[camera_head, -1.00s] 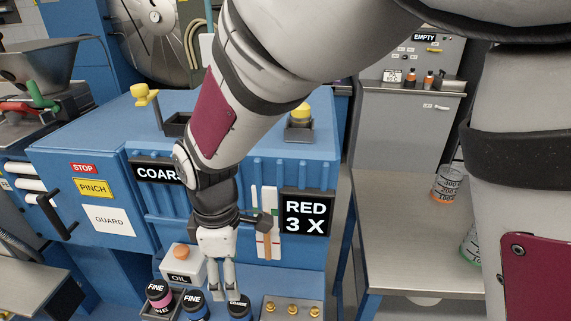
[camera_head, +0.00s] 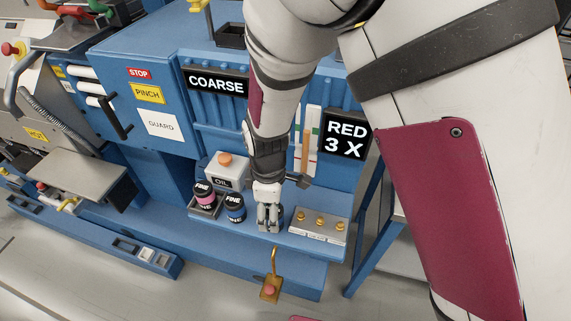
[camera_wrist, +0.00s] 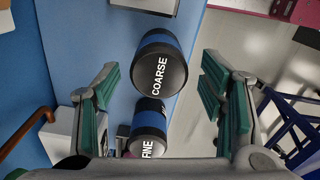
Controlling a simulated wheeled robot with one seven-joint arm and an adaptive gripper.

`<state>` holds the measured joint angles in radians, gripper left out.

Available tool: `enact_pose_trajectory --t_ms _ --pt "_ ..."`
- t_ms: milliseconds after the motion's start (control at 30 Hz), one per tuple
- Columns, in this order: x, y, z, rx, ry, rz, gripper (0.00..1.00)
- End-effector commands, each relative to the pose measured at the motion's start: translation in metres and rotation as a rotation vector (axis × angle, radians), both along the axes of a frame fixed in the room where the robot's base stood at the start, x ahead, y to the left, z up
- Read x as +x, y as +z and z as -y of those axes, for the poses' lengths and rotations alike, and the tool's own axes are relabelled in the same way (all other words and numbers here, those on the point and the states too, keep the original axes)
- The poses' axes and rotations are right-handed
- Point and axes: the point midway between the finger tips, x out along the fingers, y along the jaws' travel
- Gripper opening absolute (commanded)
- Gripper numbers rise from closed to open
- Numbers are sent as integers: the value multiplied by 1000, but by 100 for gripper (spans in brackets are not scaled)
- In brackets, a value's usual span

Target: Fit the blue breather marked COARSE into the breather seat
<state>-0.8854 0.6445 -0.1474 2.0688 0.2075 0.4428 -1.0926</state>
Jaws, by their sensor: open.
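The blue breather marked COARSE (camera_wrist: 160,68) has a black cap and a blue band. In the wrist view it lies between and a little beyond the open green-padded fingers of my gripper (camera_wrist: 160,97), with gaps on both sides. In the head view my gripper (camera_head: 268,217) points down over it on the blue ledge and mostly hides it. A blue breather marked FINE (camera_head: 235,208) stands just left of my gripper, and it also shows in the wrist view (camera_wrist: 148,122). I cannot make out the breather seat.
A pink-banded FINE breather (camera_head: 205,197) stands in a dark tray at left. A plate with brass fittings (camera_head: 318,226) lies close right. Signs read COARSE (camera_head: 215,82) and RED 3 X (camera_head: 346,136).

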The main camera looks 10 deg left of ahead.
Motion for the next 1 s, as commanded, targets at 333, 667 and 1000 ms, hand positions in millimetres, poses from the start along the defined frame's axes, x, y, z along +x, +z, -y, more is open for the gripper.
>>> enact_pose_trajectory --t_ms 333,667,1000 --pt "1 -14 0 1 0 1 64" --pt "0 -14 0 1 0 1 8" --pt "0 -9 0 2 1 1 8"
